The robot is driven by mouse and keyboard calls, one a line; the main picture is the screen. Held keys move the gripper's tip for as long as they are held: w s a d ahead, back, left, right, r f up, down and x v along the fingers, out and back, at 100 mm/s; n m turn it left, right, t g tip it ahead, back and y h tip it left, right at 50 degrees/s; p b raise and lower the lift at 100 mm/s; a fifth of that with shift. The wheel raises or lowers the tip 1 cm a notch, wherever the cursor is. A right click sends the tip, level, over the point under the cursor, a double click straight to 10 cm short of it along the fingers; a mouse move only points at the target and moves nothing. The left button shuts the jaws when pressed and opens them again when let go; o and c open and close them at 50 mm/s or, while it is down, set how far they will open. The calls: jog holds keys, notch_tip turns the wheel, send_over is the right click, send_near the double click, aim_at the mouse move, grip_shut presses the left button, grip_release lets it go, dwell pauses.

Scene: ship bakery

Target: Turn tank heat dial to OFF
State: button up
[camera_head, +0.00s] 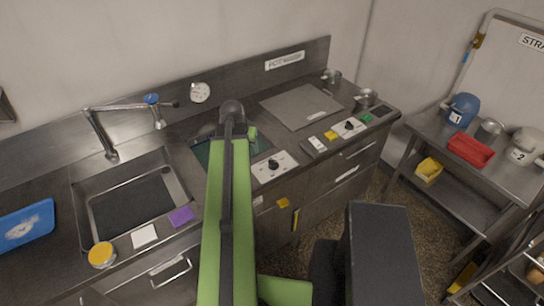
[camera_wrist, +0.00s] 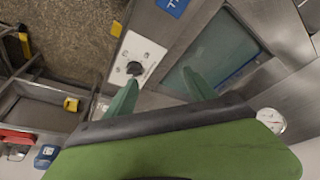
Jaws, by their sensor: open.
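A black dial (camera_head: 273,165) sits on a white plate on the counter's front strip, beside a sunken tank (camera_head: 205,152) of teal liquid. The dial also shows in the wrist view (camera_wrist: 134,68), near the tip of my left finger, with no visible contact. Its pointer setting is too small to read. My gripper (camera_wrist: 160,82) has its two green fingers apart, with nothing between them; one finger reaches over the tank's edge. In the head view my gripper (camera_head: 247,133) is above the tank, behind the dial, and partly hidden by my arm.
A second dial (camera_head: 349,126) is on a white plate further right, by a flat metal lid (camera_head: 301,106). A sink (camera_head: 88,205) with a tap is at left. A purple block (camera_head: 181,217) and yellow-lidded jar (camera_head: 102,255) line the front edge. A gauge (camera_head: 200,92) is behind.

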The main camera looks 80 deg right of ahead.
jog(key=m, duration=0.2)
send_near(274, 162)
jog(key=shift+g, duration=0.3)
jog(key=b+x, duration=0.3)
jog(key=b, duration=0.2)
jog(key=b+x, duration=0.3)
jog(key=b, duration=0.2)
jog(key=b+x, duration=0.3)
jog(key=b, duration=0.3)
jog(key=shift+w+d, duration=0.15)
jog(key=shift+w, duration=0.25)
jog(key=shift+c, duration=0.3)
jog(key=c, duration=1.2)
jog(key=shift+a, duration=0.45)
jog(key=shift+c, duration=0.5)
jog(key=shift+d, duration=0.25)
jog(key=shift+d+r+n, duration=0.1)
jog(key=shift+n, duration=0.2)
